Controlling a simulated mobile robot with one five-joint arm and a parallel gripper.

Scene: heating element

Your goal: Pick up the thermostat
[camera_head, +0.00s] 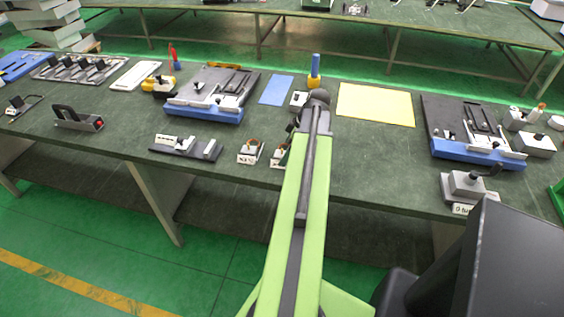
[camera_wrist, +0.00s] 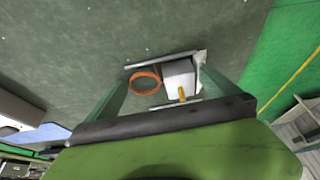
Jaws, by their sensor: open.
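What looks like the thermostat (camera_wrist: 178,77) is a small pale box with an orange ring and a short yellow-orange pin. In the wrist view it lies between the two fingers of my gripper (camera_wrist: 164,80). The fingers are spread, one on each side, and do not visibly hold it. In the head view a small pale part with orange on it (camera_head: 279,156) sits near the front table edge, partly behind my arm; it seems to be the same part. My fingertips are hidden there.
A similar small part (camera_head: 250,152) stands just left of it, and a grey fixture (camera_head: 186,148) further left. A yellow sheet (camera_head: 376,105) lies to the right. Blue-edged fixtures (camera_head: 203,112) (camera_head: 478,152) stand on either side.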

